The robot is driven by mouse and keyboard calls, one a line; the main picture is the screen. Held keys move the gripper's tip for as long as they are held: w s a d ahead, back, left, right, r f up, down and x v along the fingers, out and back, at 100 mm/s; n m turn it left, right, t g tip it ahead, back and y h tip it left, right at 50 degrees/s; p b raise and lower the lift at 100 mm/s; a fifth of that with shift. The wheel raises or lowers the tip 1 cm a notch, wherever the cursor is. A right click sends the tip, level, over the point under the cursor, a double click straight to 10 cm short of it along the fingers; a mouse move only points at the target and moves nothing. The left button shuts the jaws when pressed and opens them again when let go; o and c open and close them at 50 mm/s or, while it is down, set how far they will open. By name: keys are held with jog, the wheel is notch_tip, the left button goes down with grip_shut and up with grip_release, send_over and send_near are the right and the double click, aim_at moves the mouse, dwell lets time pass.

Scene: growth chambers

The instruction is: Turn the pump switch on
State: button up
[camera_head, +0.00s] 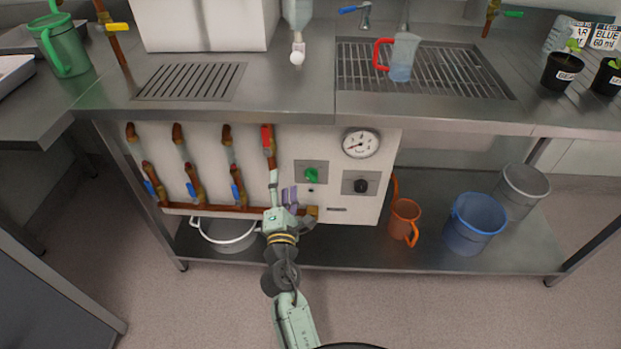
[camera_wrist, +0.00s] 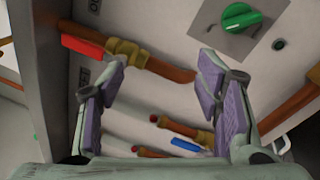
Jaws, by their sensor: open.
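A green rotary knob (camera_head: 312,174) sits on a grey plate on the white panel below the counter. It also shows in the wrist view (camera_wrist: 240,15) at the top right, beyond my right finger. A black knob (camera_head: 361,187) on a second plate is to its right. I cannot read a label saying which is the pump switch. My gripper (camera_head: 292,206) is open in front of the panel, just below and left of the green knob. In the wrist view my gripper (camera_wrist: 160,70) has its purple pads spread with nothing held. A copper pipe passes behind the gap.
A red-handled valve (camera_head: 267,140) is close above my gripper; several blue-handled valves (camera_head: 191,190) are left. A pressure gauge (camera_head: 360,143) is at the panel's upper right. The counter edge (camera_head: 220,113) overhangs the panel. A white basin (camera_head: 226,233), orange jug (camera_head: 404,220) and blue bucket (camera_head: 473,224) stand below.

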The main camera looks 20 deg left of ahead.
aim_at(311, 177)
jog(key=d+f+n+h, duration=0.2)
jog(key=d+f+n, duration=0.1)
jog(key=d+f, duration=0.4)
jog(key=p+x, duration=0.2)
jog(key=x, duration=0.9)
jog(key=shift+a+f+p, duration=0.15)
jog(key=shift+f+p, duration=0.15)
jog(key=shift+f, duration=0.05)
jog(key=shift+c, duration=0.3)
jog(key=c, duration=1.1)
